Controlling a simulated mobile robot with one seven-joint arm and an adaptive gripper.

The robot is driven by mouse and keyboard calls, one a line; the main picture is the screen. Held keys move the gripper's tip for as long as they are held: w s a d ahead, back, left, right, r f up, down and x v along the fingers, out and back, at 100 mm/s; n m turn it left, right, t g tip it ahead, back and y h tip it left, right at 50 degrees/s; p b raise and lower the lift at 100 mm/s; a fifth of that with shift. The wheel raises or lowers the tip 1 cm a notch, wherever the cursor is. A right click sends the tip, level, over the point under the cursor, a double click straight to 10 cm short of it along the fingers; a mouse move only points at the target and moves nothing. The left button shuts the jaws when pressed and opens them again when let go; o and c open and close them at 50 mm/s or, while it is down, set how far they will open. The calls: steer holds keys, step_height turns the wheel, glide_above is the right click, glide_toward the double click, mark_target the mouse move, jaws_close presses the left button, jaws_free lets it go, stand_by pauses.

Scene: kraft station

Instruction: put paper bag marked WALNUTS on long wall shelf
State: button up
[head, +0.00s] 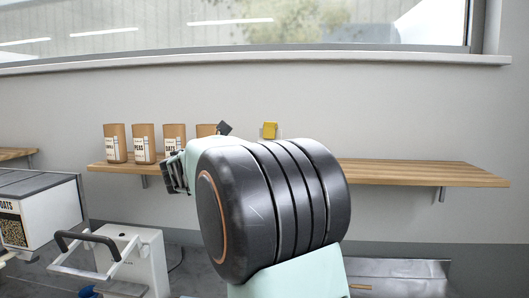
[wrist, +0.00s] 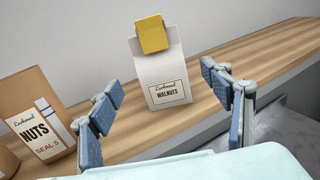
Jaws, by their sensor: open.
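The white paper bag marked WALNUTS (wrist: 165,72) stands upright on the long wall shelf (wrist: 215,62), its top folded under a yellow clip (wrist: 152,34). In the head view only the yellow clip (head: 269,130) shows clearly, above my arm; the rest of the bag is hidden behind the arm. My gripper (wrist: 160,80) is open and empty. Its fingers are apart, to the left and right of the bag in the wrist view, with clear gaps on both sides. The shelf (head: 415,172) also shows in the head view.
Several brown bags (head: 144,143) stand in a row on the shelf's left part. One marked NUTS (wrist: 36,120) is close to my left finger in the wrist view. The shelf's right part is bare. A window ledge (head: 400,58) runs above. A machine with a handle (head: 125,250) stands below left.

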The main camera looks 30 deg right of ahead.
steer(key=v, duration=0.3)
stand_by(0.5)
